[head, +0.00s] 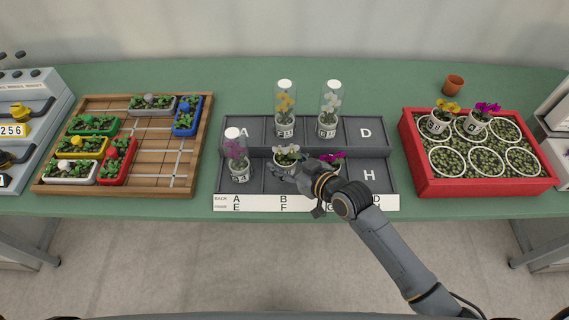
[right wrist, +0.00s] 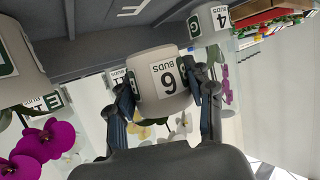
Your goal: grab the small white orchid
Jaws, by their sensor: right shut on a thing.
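The small white orchid (head: 287,152) shows in the head view in the front row of the grey tray (head: 353,150), around compartment F, with no dome over it. My right gripper (head: 284,174) reaches in from the front right and partly covers its pot. In the right wrist view the picture is upside down; the orchid's pale pot, labelled 6 BUDS (right wrist: 165,85), sits between the two fingers of my right gripper (right wrist: 163,98), which is shut on it. White petals show below the pot there. Whether the pot is off the tray floor, I cannot tell. My left gripper is out of view.
A magenta orchid (head: 333,156) stands close right of my gripper. A domed purple orchid (head: 238,160) stands in the left front cell; domed yellow (head: 285,104) and white (head: 330,103) orchids stand behind. A red crate (head: 475,184) is right, a wooden board (head: 150,190) left.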

